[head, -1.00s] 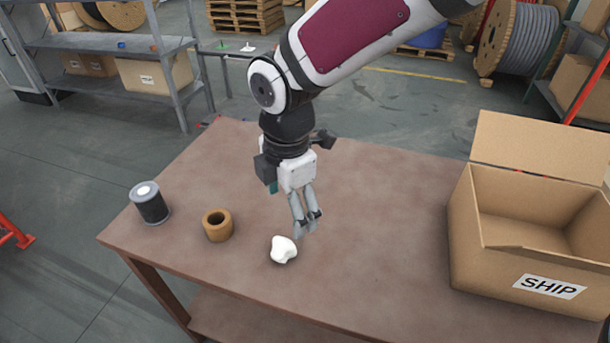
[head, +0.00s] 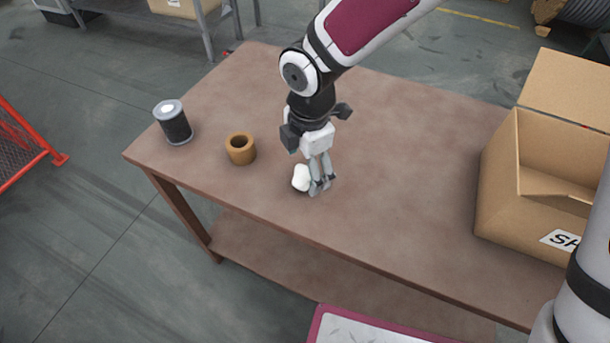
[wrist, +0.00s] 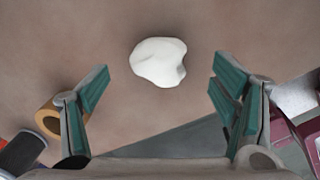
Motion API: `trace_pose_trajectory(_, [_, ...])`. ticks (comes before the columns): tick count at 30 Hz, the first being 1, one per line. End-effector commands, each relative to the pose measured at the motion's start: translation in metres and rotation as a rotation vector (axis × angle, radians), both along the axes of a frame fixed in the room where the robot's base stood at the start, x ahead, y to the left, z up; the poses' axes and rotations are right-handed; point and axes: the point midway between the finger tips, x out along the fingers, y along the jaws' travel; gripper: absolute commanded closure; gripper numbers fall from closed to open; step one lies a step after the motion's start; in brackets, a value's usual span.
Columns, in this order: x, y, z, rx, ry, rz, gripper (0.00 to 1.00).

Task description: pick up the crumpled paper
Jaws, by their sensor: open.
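The crumpled paper (head: 301,177) is a small white lump on the brown table, near its front edge. My gripper (head: 321,188) is just to its right in the head view, pointing down, and partly overlaps its right side. In the wrist view the paper (wrist: 158,62) lies above and between the two spread fingers of my gripper (wrist: 158,90), not touching either. My gripper is open and empty.
A brown ring-shaped roll (head: 240,149) and a dark spool with a light top (head: 174,124) stand left on the table (head: 410,180). An open cardboard box (head: 505,190) stands at the right. The table between gripper and box is clear.

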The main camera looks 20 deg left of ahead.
Motion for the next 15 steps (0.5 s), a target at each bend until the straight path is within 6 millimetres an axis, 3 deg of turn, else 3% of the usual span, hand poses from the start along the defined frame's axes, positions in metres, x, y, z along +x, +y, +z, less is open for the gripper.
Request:
trace_pose_trajectory(6, [0.003,0.002,-0.030,0.000,0.001,0.001,0.20])
trace_pose_trajectory(13, [0.003,0.002,-0.031,0.001,0.001,-0.001,0.20])
trace_pose_trajectory(15, [0.003,0.002,-0.031,0.001,0.001,-0.001,0.36])
